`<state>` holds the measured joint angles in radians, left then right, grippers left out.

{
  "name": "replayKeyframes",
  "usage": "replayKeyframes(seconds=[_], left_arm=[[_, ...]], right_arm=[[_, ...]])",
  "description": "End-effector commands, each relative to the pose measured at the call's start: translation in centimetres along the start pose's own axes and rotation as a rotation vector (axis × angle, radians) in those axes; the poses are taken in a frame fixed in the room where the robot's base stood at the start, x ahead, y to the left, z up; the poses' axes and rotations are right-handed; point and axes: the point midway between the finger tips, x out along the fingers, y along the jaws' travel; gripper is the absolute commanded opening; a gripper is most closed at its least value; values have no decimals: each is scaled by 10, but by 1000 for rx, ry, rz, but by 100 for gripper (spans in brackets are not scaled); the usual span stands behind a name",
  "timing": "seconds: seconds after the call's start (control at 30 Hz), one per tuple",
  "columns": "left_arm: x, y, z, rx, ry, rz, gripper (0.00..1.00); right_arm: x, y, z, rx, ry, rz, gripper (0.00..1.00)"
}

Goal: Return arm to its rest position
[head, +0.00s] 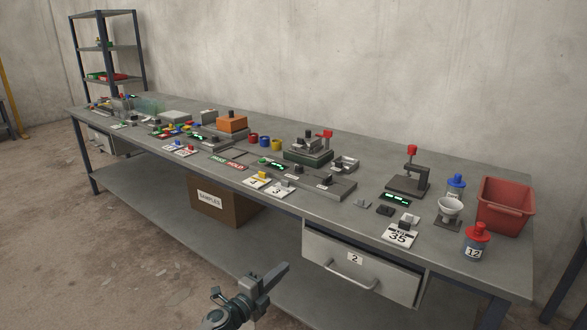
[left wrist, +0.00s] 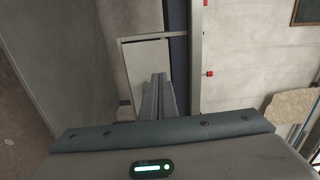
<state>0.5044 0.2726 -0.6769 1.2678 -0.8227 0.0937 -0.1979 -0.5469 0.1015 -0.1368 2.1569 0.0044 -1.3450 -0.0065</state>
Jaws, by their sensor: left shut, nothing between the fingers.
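My left gripper (head: 268,281) is in front of the long grey workbench (head: 370,170), low in the head view, apart from the bench and everything on it. Its fingers are shut with nothing between them. In the left wrist view the closed fingers (left wrist: 158,97) point away toward a pale wall and a grey panel. My right gripper is in neither view.
Drawer 2 (head: 350,270) hangs under the bench near my left gripper. A samples box (head: 222,208) stands on the lower shelf (head: 150,185). Devices, jars and a red bin (head: 504,205) crowd the benchtop. Bare floor (head: 90,270) lies at the left front.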

Motion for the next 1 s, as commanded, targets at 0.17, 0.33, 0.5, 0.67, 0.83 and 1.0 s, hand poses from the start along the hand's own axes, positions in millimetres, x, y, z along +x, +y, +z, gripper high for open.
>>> replayKeyframes(seconds=[0.17,0.33,0.5,0.67,0.83,1.0], left_arm=[[-27,40,2,-175,-82,48,0],[-81,110,2,-455,-231,129,0],[-154,188,-8,-745,-415,223,0],[-230,252,-30,-980,-584,307,0],[-316,309,-64,-1200,-765,390,0],[-402,350,-105,-1389,-943,463,0]], right_arm=[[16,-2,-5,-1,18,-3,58],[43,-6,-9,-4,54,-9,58],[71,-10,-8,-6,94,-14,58],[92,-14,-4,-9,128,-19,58],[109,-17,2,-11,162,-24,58],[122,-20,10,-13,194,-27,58]])
